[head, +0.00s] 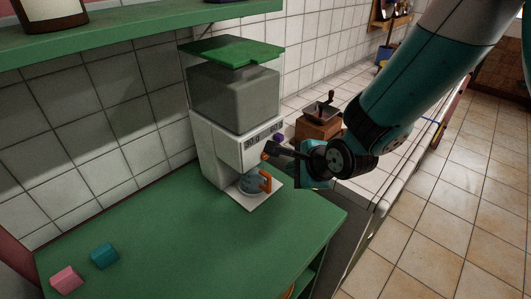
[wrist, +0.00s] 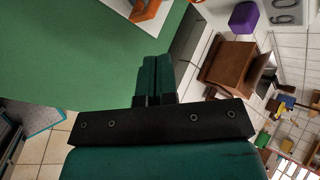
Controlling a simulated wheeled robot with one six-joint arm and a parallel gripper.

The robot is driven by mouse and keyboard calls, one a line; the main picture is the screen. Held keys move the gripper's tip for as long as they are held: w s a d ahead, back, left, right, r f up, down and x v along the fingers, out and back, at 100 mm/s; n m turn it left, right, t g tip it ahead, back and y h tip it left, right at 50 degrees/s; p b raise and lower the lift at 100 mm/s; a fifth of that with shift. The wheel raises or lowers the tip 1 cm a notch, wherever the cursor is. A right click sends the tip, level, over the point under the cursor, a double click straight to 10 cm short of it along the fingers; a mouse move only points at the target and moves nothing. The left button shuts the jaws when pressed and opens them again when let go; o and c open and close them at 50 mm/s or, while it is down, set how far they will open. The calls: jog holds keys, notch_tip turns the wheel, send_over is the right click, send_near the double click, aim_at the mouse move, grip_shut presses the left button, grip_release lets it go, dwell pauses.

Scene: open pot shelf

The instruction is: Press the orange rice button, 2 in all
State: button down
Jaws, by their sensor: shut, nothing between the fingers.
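The rice dispenser (head: 225,150) is a white machine on the green counter, with a grey see-through hopper and a green lid. A small orange button (head: 264,156) shows on its front, right by my fingertips. A purple button (head: 278,138) sits higher to the right; it also shows in the wrist view (wrist: 242,17). My gripper (head: 271,151) is shut and empty, pointing at the dispenser's front. In the wrist view its fingers (wrist: 153,75) are together. I cannot tell whether they touch the orange button. A blue-grey cup with an orange handle (head: 266,181) stands below on the white base.
A brown grinder (head: 320,122) stands on the tiled counter behind my gripper. A teal block (head: 104,255) and a pink block (head: 67,278) lie at the green counter's (head: 200,250) front left. A green shelf (head: 120,30) hangs above. The counter's middle is clear.

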jog(key=shift+w+a, duration=1.45)
jog(key=shift+a, duration=0.05)
dwell(1.0)
jog(key=shift+w+a, duration=0.3)
jog(key=shift+w+a, duration=0.25)
dwell(0.7)
dwell(0.3)
jog(key=shift+s+d, duration=0.55)
jog(key=shift+s+d+b, duration=0.35)
jog(key=shift+s+d, duration=1.4)
jog(key=shift+d, duration=0.05)
dwell(1.4)
